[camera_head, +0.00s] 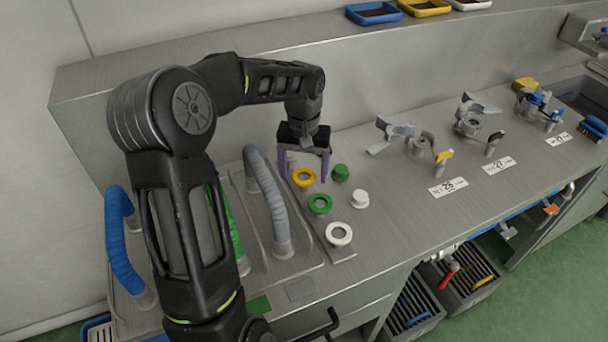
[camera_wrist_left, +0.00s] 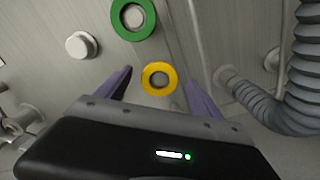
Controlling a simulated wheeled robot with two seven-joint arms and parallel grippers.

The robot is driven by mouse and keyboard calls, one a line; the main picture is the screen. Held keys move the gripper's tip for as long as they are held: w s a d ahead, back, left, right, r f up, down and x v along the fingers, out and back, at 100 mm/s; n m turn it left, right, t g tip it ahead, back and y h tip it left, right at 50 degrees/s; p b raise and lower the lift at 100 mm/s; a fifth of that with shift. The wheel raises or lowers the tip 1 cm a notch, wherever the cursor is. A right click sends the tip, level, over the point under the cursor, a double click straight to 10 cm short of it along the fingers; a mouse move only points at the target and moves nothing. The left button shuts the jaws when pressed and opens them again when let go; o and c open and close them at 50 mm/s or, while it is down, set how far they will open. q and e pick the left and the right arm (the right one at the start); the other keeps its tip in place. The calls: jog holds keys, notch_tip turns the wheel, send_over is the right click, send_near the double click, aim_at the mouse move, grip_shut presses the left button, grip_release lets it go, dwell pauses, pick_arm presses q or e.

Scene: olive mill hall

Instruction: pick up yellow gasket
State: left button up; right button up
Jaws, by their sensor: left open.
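I cannot tell the exact height of the fingertips above the plate. My right gripper is not in view.
A green gasket (camera_head: 320,204) and a white gasket (camera_head: 339,234) lie in front of the yellow one. A green knob (camera_head: 340,172) and a white knob (camera_head: 360,199) stand to the right. A grey hose (camera_head: 266,195) arches close on the left. Metal fittings (camera_head: 420,143) stand farther right.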

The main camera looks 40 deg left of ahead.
pick_arm(q)
jog(key=shift+c, duration=0.4)
jog(key=c, duration=1.3)
